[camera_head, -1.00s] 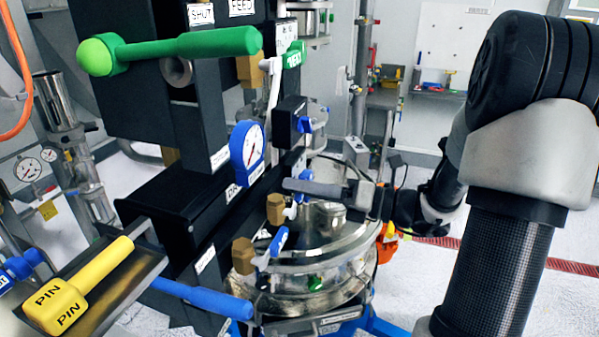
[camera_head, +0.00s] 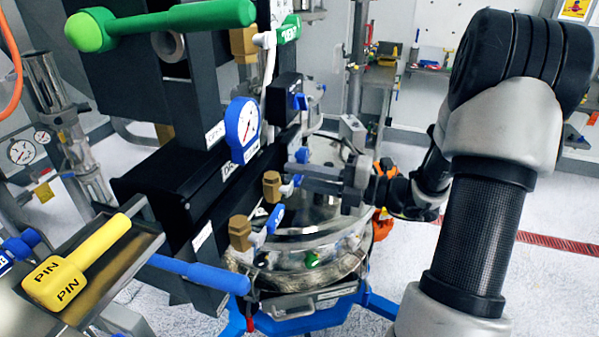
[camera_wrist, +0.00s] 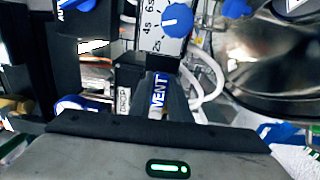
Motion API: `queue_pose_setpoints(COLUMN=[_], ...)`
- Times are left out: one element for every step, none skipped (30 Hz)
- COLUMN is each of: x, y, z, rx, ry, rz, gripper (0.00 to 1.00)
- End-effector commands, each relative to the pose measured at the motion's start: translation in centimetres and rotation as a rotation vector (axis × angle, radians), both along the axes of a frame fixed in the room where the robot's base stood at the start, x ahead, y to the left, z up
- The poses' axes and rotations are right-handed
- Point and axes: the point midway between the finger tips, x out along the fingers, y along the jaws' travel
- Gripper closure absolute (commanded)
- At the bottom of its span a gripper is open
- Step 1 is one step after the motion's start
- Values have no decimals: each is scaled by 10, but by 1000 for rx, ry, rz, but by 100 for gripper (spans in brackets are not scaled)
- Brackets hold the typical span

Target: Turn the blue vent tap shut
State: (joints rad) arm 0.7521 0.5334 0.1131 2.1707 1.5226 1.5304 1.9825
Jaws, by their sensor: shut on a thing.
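The blue vent tap (camera_wrist: 158,92), with a white VENT label on its handle, shows end-on in the wrist view. My gripper (camera_wrist: 158,105) is shut on it, with one dark finger on each side of the handle. In the head view my gripper (camera_head: 300,172) reaches in from the right, beside a brass fitting (camera_head: 271,185) on the black frame. There the fingers cover most of the tap, and its angle is hard to tell.
A second blue tap (camera_head: 274,218) sits just below, beside another brass fitting (camera_head: 239,232). A blue-rimmed gauge (camera_head: 243,128) is left of my gripper. The round metal sifter vessel (camera_head: 300,262) stands beneath. A yellow pin (camera_head: 95,260) lies on a tray at left.

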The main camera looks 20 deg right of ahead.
Motion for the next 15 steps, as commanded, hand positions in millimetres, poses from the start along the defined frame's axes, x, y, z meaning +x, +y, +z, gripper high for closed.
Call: queue_pose_setpoints(x=[0, 0, 0, 0, 0, 0, 0, 0, 0, 0, 0, 0, 0, 0, 0], y=[0, 0, 0, 0, 0, 0, 0, 0, 0, 0, 0, 0, 0, 0, 0], z=[-2, -3, -3, -3, -3, -4, -4, -4, -4, -4, -4, -4, -4, -4, -4], rx=[6, 10, 15, 18, 20, 22, 24, 25, 26, 26, 26, 26, 26, 26, 26], ry=[14, 19, 25, 29, 32, 36, 38, 39, 41, 41, 41, 41, 41, 41, 41], rz=[-1, -1, -1, -1, -1, -1, -1, -1, -1, -1, -1, -1, -1, -1, -1], gripper=[100, 100, 100, 100, 100, 100, 100, 100, 100, 100, 100, 100, 100, 100, 100])
